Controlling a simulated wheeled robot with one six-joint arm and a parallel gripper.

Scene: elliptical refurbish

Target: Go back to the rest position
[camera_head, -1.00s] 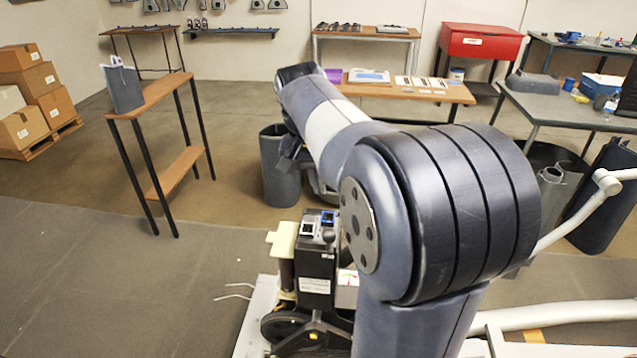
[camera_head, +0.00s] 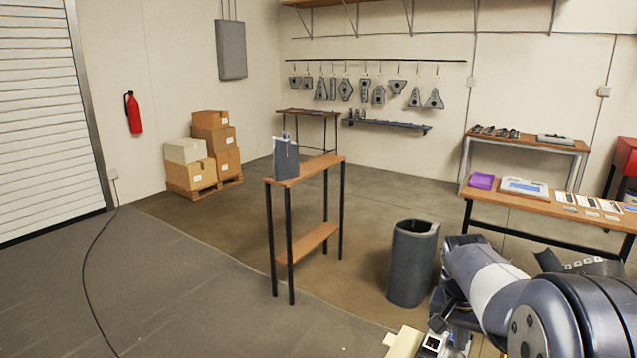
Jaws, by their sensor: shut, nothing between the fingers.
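My arm (camera_head: 500,290) fills the lower right corner of the head view, with its large dark joint nearest the camera and a pale band farther along. Its far end is hidden behind its own links. My gripper cannot be made out, so its place relative to other things does not show.
A narrow wooden stand (camera_head: 315,167) holding a grey container (camera_head: 286,160) is left of the arm. A dark grey bin (camera_head: 412,262) stands close beside the arm.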

